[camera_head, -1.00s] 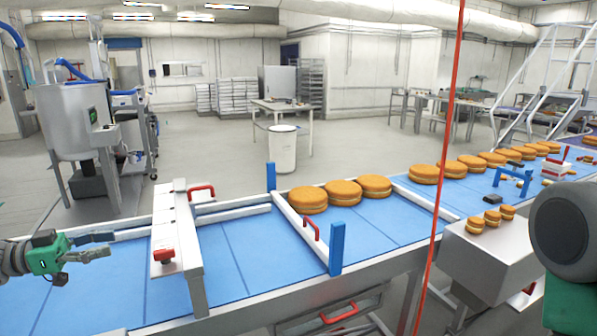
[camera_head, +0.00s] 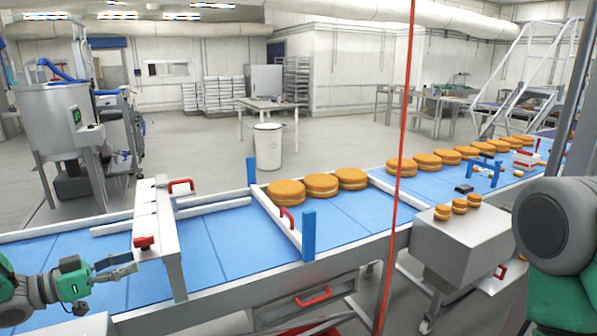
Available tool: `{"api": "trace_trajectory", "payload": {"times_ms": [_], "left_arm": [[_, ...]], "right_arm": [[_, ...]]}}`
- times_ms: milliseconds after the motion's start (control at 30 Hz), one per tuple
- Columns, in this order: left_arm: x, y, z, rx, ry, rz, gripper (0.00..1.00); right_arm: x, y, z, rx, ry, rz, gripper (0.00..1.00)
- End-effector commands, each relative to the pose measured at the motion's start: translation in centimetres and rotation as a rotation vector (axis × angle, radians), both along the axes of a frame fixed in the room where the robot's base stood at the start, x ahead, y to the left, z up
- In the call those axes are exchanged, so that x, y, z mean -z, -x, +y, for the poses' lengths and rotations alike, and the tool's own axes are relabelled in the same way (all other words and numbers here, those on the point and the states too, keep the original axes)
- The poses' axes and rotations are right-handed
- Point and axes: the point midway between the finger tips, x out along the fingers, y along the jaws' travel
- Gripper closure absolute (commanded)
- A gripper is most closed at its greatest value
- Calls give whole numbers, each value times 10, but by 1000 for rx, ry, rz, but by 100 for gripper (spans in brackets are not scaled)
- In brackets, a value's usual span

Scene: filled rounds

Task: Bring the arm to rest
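My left gripper (camera_head: 116,269) is at the lower left, above the near left part of the blue conveyor belt (camera_head: 235,237). Its fingers point right, toward the white bridge frame (camera_head: 155,215) with red handles. They look slightly apart, with nothing seen between them. My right arm shows only as a large dark grey and green part at the right edge. Its gripper is out of the frame.
Several filled rounds (camera_head: 321,184) sit on the belt behind a white guide rail (camera_head: 274,219) with blue posts. Small rounds (camera_head: 459,206) stand on a metal box (camera_head: 462,235) at the right. A thin red vertical line crosses the view. The belt's left section is bare.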

Motion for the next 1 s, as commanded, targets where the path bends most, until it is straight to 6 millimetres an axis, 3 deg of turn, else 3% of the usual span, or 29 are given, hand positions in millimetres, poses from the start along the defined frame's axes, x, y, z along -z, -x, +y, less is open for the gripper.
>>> {"api": "trace_trajectory", "payload": {"times_ms": [167, 267, 367, 500, 633, 800, 967, 1000], "left_arm": [[53, 5, -40, -142, -12, 158, 62], [102, 25, -66, -245, -51, 317, 62], [157, 69, -91, -348, -128, 524, 62], [217, 154, -113, -448, -269, 812, 62], [245, 236, -122, -499, -399, 1036, 62], [255, 324, -126, -531, -547, 1258, 62], [248, 395, -125, -545, -672, 1431, 62], [263, 389, -125, -547, -668, 1417, 62]], "right_arm": [[0, 0, 0, 0, 0, 1, 66], [0, 0, 0, 0, 0, 1, 66], [0, 1, 0, 0, 0, 1, 66], [0, 1, 0, 0, 0, 1, 66], [0, 0, 0, 0, 0, 1, 66], [0, 0, 0, 0, 0, 1, 66], [0, 0, 0, 0, 0, 1, 66], [14, 0, 0, 0, 0, 0, 66]]}}
